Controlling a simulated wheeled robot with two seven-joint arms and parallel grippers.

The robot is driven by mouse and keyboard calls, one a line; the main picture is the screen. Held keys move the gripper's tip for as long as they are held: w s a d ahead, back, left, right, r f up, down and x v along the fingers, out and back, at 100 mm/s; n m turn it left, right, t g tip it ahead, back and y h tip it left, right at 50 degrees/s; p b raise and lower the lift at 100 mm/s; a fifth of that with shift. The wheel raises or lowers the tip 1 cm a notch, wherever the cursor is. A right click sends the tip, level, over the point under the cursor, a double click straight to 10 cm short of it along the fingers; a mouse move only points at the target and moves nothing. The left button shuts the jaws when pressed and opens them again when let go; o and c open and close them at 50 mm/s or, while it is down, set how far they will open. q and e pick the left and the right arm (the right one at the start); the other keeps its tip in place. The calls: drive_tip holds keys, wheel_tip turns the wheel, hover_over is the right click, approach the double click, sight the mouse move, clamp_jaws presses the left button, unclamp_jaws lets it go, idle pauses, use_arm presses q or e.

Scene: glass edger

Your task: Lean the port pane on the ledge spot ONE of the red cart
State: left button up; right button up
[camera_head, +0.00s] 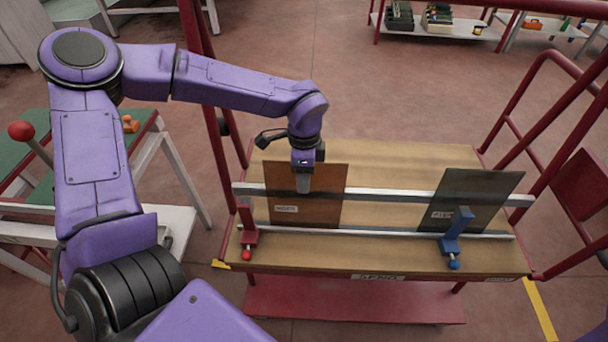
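A brown, see-through pane (325,205) with a small white label, too blurred to read surely, stands at the left of the red cart's wooden deck (400,158). Its lower edge is at the front rail (375,233) and its upper part is by the back rail (390,195). My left gripper (303,184) is at its top edge, with a pale finger in front of the pane. Any finger behind is hidden, so I cannot tell whether it grips. A dark grey pane (475,198) leans on the right part of the same rails. My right gripper is out of view.
A red clamp-like post (246,228) stands left of the brown pane, a blue one (456,238) before the grey pane. Red cart posts (216,140) and handrails (515,105) rise at both sides. Rail space between the panes is free. A green-topped table (140,118) is left.

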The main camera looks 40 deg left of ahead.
use_arm(q)
wheel_tip(320, 180, up, 10)
drive_tip(key=shift+w+a+r+b, duration=0.2)
drive_tip(key=shift+w+r+b, duration=0.05)
drive_tip(key=shift+w+b, duration=0.1)
idle(0.7)
